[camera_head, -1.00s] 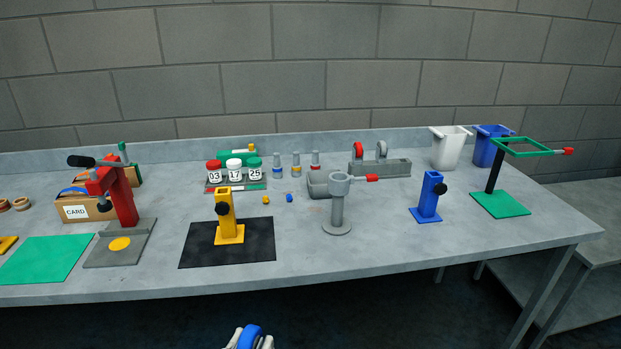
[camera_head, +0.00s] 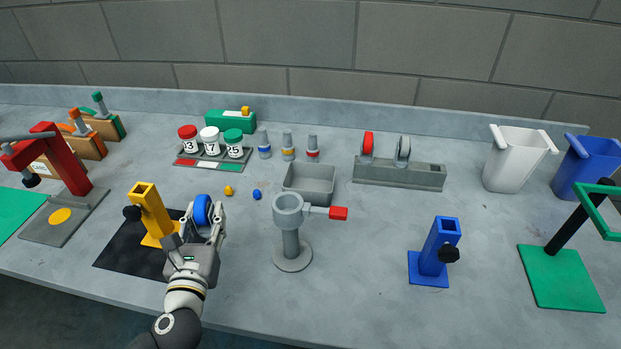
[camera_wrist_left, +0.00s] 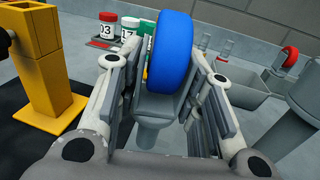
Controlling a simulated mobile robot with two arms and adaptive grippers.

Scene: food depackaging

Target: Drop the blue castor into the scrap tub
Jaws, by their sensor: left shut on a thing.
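The blue castor (camera_head: 202,208) is a wheel held upright between the fingers of my left gripper (camera_head: 206,228). In the left wrist view the castor (camera_wrist_left: 170,52) fills the space between the shut jaws. The gripper is near the table's front, just right of the yellow stand. A white tub (camera_head: 514,160) and a blue tub (camera_head: 588,166) stand at the back right, well away from the gripper. I cannot tell by any label which is the scrap tub. My right gripper is not in view.
A yellow stand (camera_head: 150,212) is close left of my gripper. A grey post with a red handle (camera_head: 290,235), a grey tray (camera_head: 310,182) and a blue stand (camera_head: 437,250) are to its right. A green-based stand (camera_head: 562,280) is before the tubs. Jars (camera_head: 209,138) are behind.

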